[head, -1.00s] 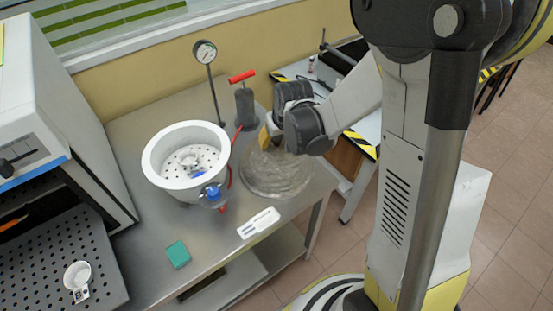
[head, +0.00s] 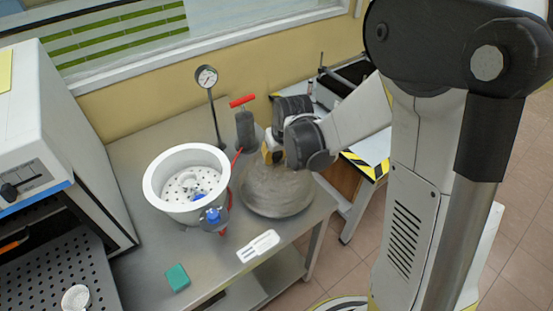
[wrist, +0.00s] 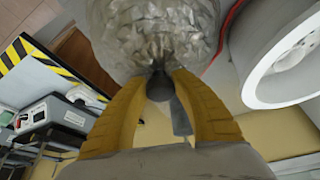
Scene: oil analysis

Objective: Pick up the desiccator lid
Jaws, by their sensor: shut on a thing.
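The desiccator lid (head: 277,192) is a clear, greyish dome at the right of the steel table in the head view. Its crinkled-looking dome fills the top middle of the wrist view (wrist: 155,35). My gripper (head: 270,154) is above the lid's top, its yellow fingers closed on both sides of the round lid knob (wrist: 160,88). I cannot tell whether the lid's rim touches the table. The white desiccator bowl (head: 187,152) stands open to the left of the lid, with a perforated plate inside and a blue valve (head: 213,216) on its front.
A pressure gauge (head: 207,77) on a stem and a red-handled pump (head: 245,128) stand behind. A red hose runs between bowl and lid. A white device (head: 258,246) and a green block (head: 177,278) lie in front. A white oven-like machine (head: 60,110) stands at left.

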